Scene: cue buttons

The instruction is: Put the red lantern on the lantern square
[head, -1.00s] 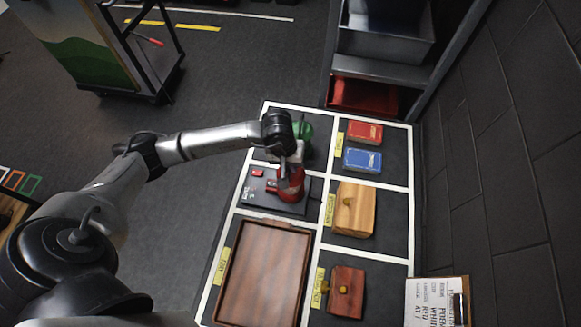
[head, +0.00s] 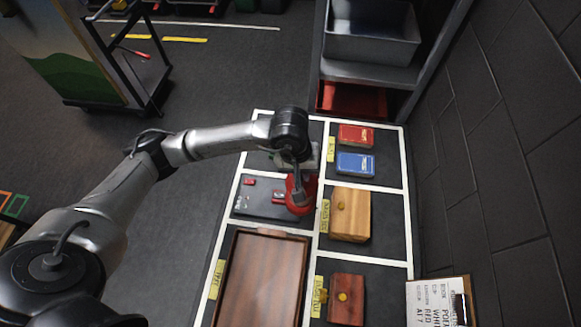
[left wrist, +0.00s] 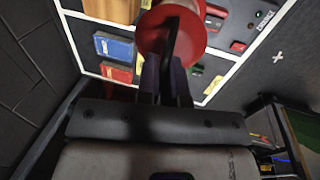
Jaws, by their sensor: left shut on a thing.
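The red lantern (head: 302,200) is at the right end of the dark panel in the left column of the table. It also shows in the left wrist view (left wrist: 154,36), right at the fingers. My left gripper (head: 299,182) is shut on it from above; the fingers also show in the left wrist view (left wrist: 170,65). I cannot tell whether the lantern's base touches the panel. The square behind the panel is mostly covered by my arm, and I cannot read which square is labelled for the lantern. My right gripper is not in view.
The dark panel (head: 257,204) carries small red parts. A red box (head: 356,135), a blue box (head: 355,163), a light wooden box (head: 350,214) and a darker wooden box (head: 346,300) stand in the right column. A wooden tray (head: 262,280) lies in front. A shelf (head: 385,72) stands behind.

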